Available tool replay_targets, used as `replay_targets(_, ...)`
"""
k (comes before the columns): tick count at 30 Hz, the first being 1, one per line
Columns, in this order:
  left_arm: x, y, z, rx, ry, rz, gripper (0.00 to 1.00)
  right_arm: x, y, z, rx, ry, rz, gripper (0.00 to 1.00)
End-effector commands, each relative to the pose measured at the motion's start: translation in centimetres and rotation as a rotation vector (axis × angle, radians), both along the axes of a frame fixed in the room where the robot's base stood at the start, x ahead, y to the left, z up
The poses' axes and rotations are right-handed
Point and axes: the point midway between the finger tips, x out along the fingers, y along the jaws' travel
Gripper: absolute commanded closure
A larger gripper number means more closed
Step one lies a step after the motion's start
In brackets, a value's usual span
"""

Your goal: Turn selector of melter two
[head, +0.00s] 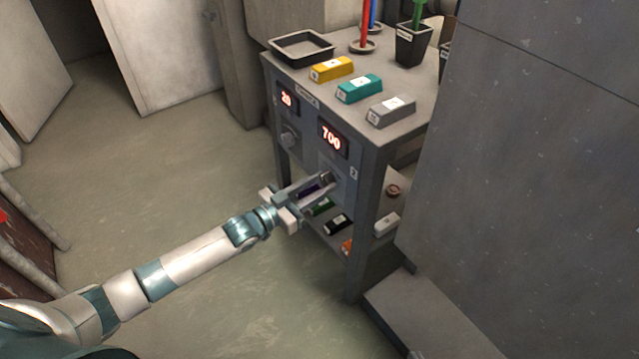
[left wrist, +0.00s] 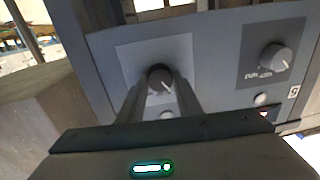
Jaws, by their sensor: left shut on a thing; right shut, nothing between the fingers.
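The front panel of the bench carries two selectors. My left gripper (head: 321,182) is shut on this knob, with one finger on each side in the left wrist view (left wrist: 160,92). In the head view the fingers mostly cover the knob. Above it, the red display (head: 333,138) reads 700. The other selector knob (head: 290,136) sits to the left under a display (head: 287,98) reading 20. My right gripper is out of view.
Yellow (head: 332,68), teal (head: 359,88) and grey (head: 391,110) bars lie on the bench top near a black tray (head: 302,48) and a dark pot (head: 412,45). Several bars lie on the lower shelf. A large grey wall (head: 530,150) stands close on the right.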

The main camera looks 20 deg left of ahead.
Motion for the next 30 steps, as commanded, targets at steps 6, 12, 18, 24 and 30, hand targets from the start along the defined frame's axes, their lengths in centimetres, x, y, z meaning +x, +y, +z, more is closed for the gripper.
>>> replay_targets(6,0.0,0.0,0.0,0.148,-0.115,0.001,0.91,-1.4,-0.7,-0.9,-0.022,0.094,0.001,1.00)
replay_targets(12,-0.1,0.0,-0.1,0.298,-0.232,0.001,0.91,-1.6,-1.1,-1.2,-0.038,0.117,0.001,1.00)
replay_targets(18,0.0,0.0,-0.2,0.448,-0.349,0.001,0.91,-1.7,-1.3,-1.4,-0.047,0.129,0.001,1.00)
replay_targets(24,-0.1,0.0,-0.2,0.598,-0.468,0.001,0.91,-1.8,-1.4,-1.4,-0.048,0.130,0.001,1.00)
replay_targets(30,-0.1,-0.1,-0.4,0.748,-0.584,0.000,0.91,-1.6,-1.3,-1.4,-0.042,0.121,-0.001,1.00)
